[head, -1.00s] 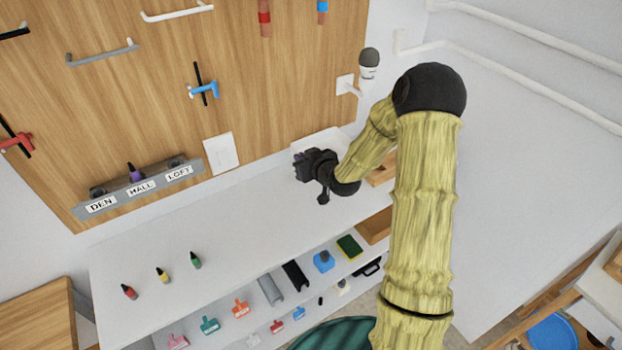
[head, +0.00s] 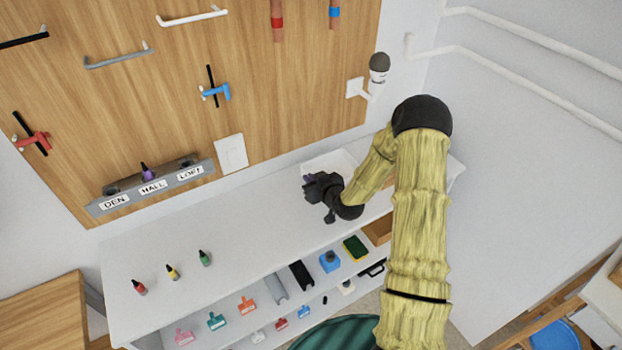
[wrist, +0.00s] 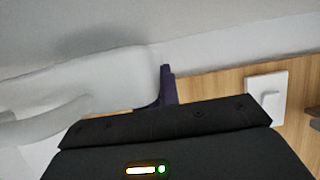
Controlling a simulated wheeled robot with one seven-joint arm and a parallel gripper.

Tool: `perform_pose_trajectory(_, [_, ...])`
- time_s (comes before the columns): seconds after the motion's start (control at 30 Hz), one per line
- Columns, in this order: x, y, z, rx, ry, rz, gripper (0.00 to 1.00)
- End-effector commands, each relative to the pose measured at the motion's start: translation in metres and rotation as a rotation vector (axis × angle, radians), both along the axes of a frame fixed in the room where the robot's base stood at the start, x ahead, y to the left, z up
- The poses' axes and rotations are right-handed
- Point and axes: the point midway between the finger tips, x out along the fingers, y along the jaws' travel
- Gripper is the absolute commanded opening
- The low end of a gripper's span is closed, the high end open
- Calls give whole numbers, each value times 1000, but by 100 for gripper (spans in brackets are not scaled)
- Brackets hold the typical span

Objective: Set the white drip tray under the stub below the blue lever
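The white drip tray (head: 318,163) is at my gripper (head: 311,188) in the head view, over the right part of the white counter. In the wrist view the tray (wrist: 85,80) is a large pale shape at left, with its end against a dark purple finger. My gripper appears shut on the tray's edge; the contact itself is partly hidden. The blue lever (head: 217,92) is on the wooden wall panel, left of and above my gripper, crossed by a black bar. I cannot make out a stub directly below it.
Small bottles (head: 172,272) stand on the counter's left part; the counter's middle (head: 255,215) is clear. A lamp-like fixture (head: 378,72) juts from the wall. Several items fill the shelf below.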

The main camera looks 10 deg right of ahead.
Motion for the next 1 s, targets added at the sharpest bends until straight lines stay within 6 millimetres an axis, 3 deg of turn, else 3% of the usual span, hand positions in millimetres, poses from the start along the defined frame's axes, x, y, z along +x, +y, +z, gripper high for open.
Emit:
perform_pose_trajectory(0.97, [-2,0,-22,-1,7,1,0])
perform_pose_trajectory(1.0, [-2,0,-23,-1,9,0,5])
